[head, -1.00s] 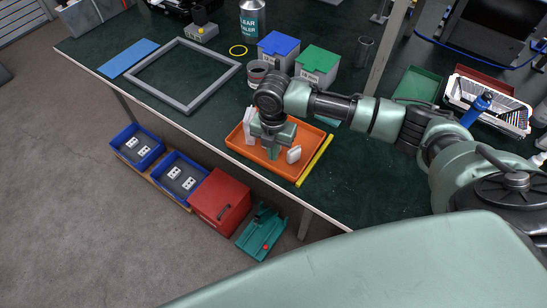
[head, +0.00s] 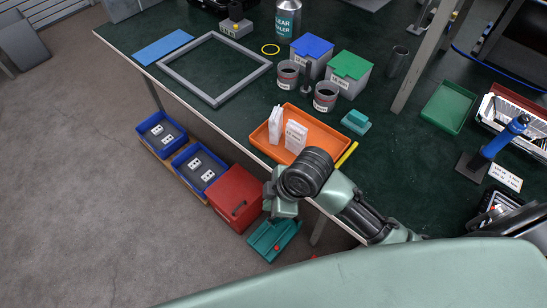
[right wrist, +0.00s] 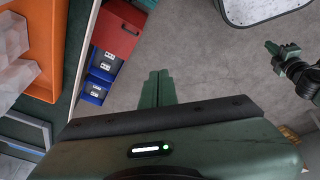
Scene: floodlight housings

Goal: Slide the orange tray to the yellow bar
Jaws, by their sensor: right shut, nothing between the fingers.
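The orange tray (head: 262,143) lies on the dark green table, near its front edge. White packets (head: 296,137) stand in it. The yellow bar (head: 347,155) runs along the tray's right side, very close to it; my right arm hides its near part, and I cannot tell whether they touch. My right gripper (head: 281,200) is off the tray, past the table's front edge, in front of the tray. In the right wrist view its fingers (right wrist: 157,88) are shut and empty over the floor, with the tray (right wrist: 42,48) at left. My left gripper (right wrist: 277,52) shows small at the right there.
A red box (head: 236,196), blue bins (head: 197,165) and a teal holder (head: 273,238) stand below the front edge. Grey cups (head: 326,97) and lidded boxes (head: 348,75) stand behind the tray. A teal block (head: 356,122) lies right of it; a grey frame (head: 201,95) lies left.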

